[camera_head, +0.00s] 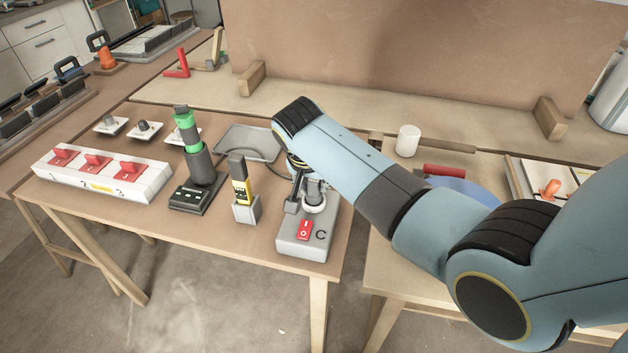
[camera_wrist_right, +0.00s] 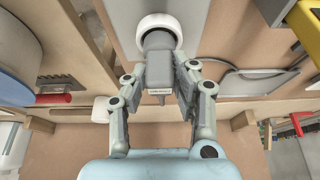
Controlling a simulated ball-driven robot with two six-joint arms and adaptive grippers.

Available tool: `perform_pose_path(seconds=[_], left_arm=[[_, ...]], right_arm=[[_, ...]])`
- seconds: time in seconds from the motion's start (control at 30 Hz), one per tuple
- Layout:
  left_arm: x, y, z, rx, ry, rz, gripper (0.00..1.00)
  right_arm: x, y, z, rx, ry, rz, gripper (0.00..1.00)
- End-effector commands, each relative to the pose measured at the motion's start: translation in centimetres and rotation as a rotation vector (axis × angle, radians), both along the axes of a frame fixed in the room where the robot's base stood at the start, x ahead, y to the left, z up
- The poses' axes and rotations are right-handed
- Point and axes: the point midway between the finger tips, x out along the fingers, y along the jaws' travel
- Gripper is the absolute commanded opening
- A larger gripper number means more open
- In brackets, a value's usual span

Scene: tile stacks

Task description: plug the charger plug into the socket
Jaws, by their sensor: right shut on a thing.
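The charger plug (camera_wrist_right: 161,82), a grey block with a rounded dark front, is between the fingers of my right gripper (camera_wrist_right: 160,70) in the wrist view. The gripper is shut on it. In the head view my right gripper (camera_head: 304,188) is over the grey socket box (camera_head: 291,241), which has a red switch and a letter C. The plug (camera_head: 314,187) stands at the box's white ring (camera_head: 316,209). The ring also shows in the wrist view (camera_wrist_right: 177,31). The plug's front meets the ring, but I cannot tell how deep it sits. My left gripper is not in view.
A yellow and black device in a grey holder (camera_head: 245,211) stands left of the socket box. Further left are a green-banded dark cylinder (camera_head: 199,165) and a white strip with red switches (camera_head: 75,183). A grey tray (camera_head: 230,148) lies behind. A white cylinder (camera_head: 408,141) stands right.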

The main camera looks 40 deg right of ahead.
Motion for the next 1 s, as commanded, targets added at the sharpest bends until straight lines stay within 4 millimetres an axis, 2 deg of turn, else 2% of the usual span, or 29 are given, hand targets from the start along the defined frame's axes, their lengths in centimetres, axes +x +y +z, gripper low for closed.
perform_pose_path(seconds=[0.77,0.8,0.97,1.0], left_arm=[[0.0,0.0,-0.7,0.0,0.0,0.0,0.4],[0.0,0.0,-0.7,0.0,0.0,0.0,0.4],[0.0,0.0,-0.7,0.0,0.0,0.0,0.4],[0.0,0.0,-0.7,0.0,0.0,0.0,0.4]], right_arm=[[0.0,0.0,-1.1,0.0,0.0,0.0,0.0],[0.0,0.0,-1.1,0.0,0.0,0.0,0.3],[0.0,0.0,-1.1,0.0,0.0,0.0,0.51],[0.0,0.0,-1.1,0.0,0.0,0.0,0.52]])
